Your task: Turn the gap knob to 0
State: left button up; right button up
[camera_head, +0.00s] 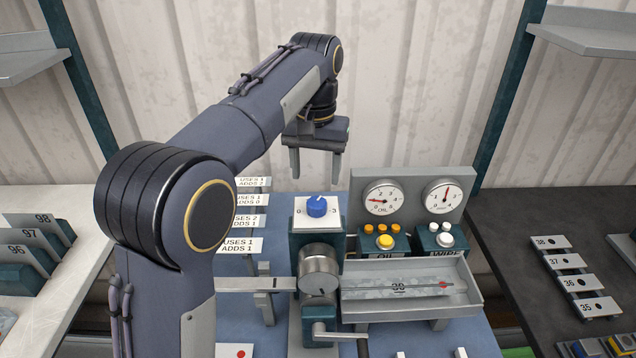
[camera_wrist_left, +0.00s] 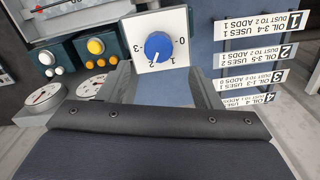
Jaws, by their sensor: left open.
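The blue gap knob (camera_head: 317,206) sits on a white square dial plate (camera_head: 303,222) atop a dark green block. In the left wrist view the knob (camera_wrist_left: 158,46) shows marks 0 to 3 around it. Its white pointer is small and seems to face near the 2, away from the 0. My left gripper (camera_head: 315,172) is open and empty, above and behind the knob in the head view. In the left wrist view its two fingers (camera_wrist_left: 162,78) stand apart, with the knob beyond them, untouched. My right gripper is in neither view.
Two round gauges (camera_head: 383,198) stand right of the knob, above yellow and white button boxes (camera_head: 379,240). White label cards (camera_head: 240,245) stand to the left. A metal cylinder (camera_head: 319,268) and a grey tray (camera_head: 410,308) lie in front. Shelves flank the bench.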

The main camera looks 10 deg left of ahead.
aim_at(317, 201)
pick_arm(q)
notch_tip(317, 201, down, 7)
jog(key=shift+d+f, duration=0.15)
jog(key=shift+f, duration=0.05)
dwell(0.3)
jog(key=c, duration=1)
